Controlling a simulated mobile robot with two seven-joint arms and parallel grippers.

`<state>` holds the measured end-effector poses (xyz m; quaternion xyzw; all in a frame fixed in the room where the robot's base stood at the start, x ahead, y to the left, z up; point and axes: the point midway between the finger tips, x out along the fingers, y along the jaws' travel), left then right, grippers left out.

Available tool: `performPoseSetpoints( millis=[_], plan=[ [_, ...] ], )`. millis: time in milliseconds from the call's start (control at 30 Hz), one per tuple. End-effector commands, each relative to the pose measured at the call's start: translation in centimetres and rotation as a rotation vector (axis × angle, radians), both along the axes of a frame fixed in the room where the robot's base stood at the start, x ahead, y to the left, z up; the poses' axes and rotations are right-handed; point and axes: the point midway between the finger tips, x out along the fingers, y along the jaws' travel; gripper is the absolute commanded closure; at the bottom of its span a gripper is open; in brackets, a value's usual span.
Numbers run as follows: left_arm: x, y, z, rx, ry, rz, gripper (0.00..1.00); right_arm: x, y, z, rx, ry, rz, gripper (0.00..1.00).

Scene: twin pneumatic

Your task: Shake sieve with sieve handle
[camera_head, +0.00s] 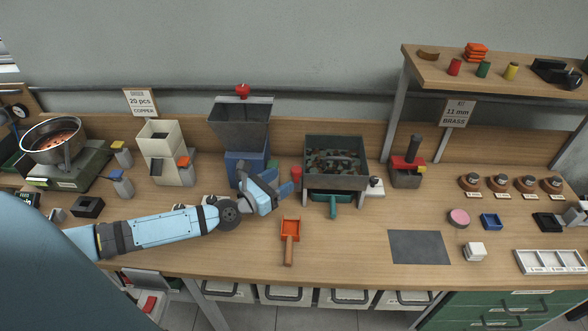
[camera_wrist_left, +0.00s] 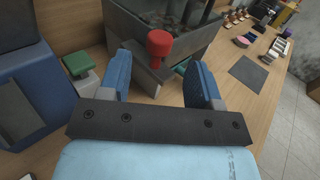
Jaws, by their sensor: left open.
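The sieve (camera_head: 336,183) is a dark grey box on legs, filled with mixed small pieces, at the middle of the bench. A red sieve handle (camera_head: 296,173) sticks out at its left side; in the left wrist view the handle (camera_wrist_left: 159,46) has a round red knob. My left gripper (camera_head: 280,188) is open, just left of the handle. In the left wrist view the handle appears between the two blue fingers of my left gripper (camera_wrist_left: 160,65), with gaps on both sides. Part of the sieve's body is hidden there. My right gripper is not seen.
A blue-based hopper (camera_head: 242,130) stands close behind my left gripper. A green tray (camera_head: 333,205) sits under the sieve. An orange scoop (camera_head: 290,230) lies in front.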

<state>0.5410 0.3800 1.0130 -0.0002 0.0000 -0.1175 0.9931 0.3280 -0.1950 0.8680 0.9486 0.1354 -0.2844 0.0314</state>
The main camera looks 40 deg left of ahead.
Motion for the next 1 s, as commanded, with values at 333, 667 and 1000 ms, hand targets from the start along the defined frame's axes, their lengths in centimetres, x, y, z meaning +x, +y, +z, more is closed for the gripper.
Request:
performPoseSetpoints(
  millis=[333, 667, 1000],
  plan=[
    [4.7, -1.1, 0.1, 0.000, -0.001, 0.001, 0.42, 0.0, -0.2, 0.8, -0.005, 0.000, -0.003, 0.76],
    [5.3, -1.3, 0.0, 0.001, 0.000, 0.000, 0.42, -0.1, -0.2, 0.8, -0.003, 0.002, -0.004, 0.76],
    [5.3, -1.2, 0.0, 0.001, 0.000, 0.001, 1.00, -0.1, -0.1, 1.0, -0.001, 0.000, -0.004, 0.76]
  ],
)
